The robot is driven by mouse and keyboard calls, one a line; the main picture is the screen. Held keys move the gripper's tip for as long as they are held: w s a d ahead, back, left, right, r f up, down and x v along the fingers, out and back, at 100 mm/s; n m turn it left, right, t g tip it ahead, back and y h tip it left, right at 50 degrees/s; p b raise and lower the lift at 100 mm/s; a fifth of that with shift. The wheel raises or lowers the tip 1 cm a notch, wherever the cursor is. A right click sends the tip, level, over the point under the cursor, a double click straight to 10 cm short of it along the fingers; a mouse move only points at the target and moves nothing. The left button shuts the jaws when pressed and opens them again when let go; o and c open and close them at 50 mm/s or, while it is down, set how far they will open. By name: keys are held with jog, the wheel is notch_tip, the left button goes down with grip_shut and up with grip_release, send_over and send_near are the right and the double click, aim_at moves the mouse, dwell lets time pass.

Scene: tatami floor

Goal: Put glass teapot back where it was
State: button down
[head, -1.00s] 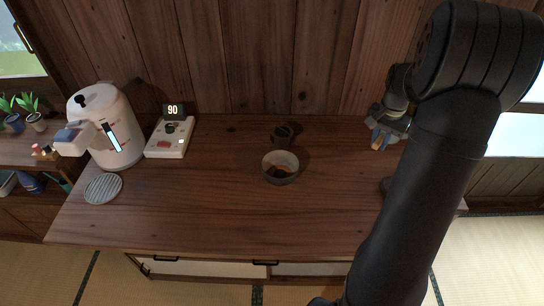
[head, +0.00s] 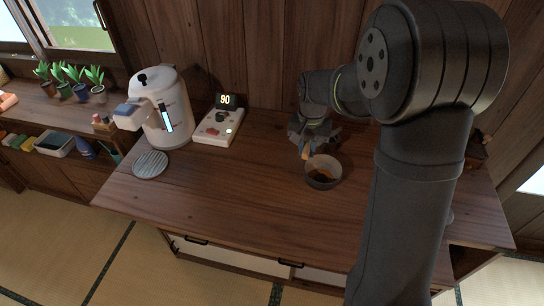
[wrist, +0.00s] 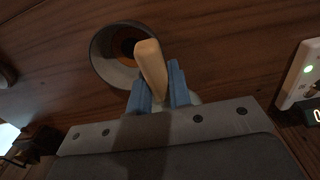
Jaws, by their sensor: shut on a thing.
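My gripper (head: 306,146) is at the back of the table, just behind and left of the grey bowl (head: 323,172) in the head view. In the wrist view its blue fingers (wrist: 159,88) are shut on a pale wooden handle (wrist: 151,62), which I take for the glass teapot's. The teapot's clear body cannot be made out; my gripper may hide it. The bowl, with something brown inside, shows behind the handle in the wrist view (wrist: 101,52). I cannot tell whether they touch.
A white water heater (head: 170,108) stands at the table's left, with a round slatted mat (head: 150,164) before it. A white device (head: 218,127) with a display reading 90 stands left of my gripper. The table's front middle (head: 245,205) is clear. Small brown objects lie at the far right.

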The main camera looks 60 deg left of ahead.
send_over(266, 173)
notch_tip(266, 173, down, 7)
jog(key=shift+d+r, duration=0.1)
jog(key=shift+f, duration=2.1)
jog(key=shift+f, duration=0.15)
jog(key=c, duration=1.3)
grip_release()
notch_tip(266, 173, up, 12)
jog(key=shift+r, duration=0.2)
